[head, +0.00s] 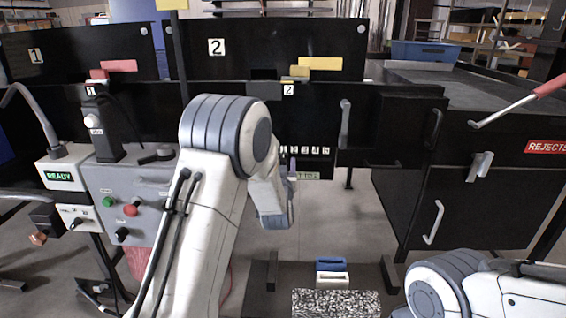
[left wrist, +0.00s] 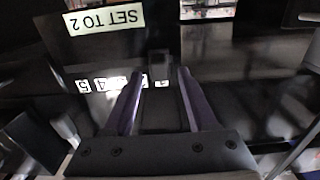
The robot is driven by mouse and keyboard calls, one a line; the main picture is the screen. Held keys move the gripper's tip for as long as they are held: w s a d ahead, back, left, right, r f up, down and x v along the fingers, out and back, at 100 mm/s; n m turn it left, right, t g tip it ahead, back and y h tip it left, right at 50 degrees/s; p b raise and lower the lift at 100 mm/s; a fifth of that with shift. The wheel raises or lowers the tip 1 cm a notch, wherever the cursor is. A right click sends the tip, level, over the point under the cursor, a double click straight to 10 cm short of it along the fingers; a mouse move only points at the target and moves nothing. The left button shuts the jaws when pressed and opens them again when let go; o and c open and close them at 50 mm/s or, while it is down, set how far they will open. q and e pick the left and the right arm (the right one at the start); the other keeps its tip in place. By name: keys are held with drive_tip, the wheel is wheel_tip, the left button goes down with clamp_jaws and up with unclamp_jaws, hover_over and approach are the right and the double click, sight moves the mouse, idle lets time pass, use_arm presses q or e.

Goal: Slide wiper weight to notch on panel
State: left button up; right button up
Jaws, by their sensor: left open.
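The panel's white number row (head: 305,150) and its "SET TO 2" label (head: 308,175) show just right of my left arm in the head view. The label (left wrist: 103,18) and number row (left wrist: 98,84) appear upside down in the left wrist view, with the 5 at the left end. A small dark block (left wrist: 159,66), apparently the wiper weight, stands near the end of the row away from the 5. My left gripper (head: 287,180) is open at the panel. Its purple fingers (left wrist: 160,76) lie either side of the block; contact is unclear. My right gripper is out of frame.
A control box (head: 130,190) with buttons and a READY display (head: 60,176) stands left. A black cabinet (head: 470,205) with handles and a REJECTS label stands right. A blue tray (head: 425,51) lies behind it. Blue and white blocks sit low near a speckled pad (head: 335,303).

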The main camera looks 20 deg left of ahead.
use_arm(q)
drive_tip(key=shift+w, duration=0.3)
clamp_jaws()
idle(1.3)
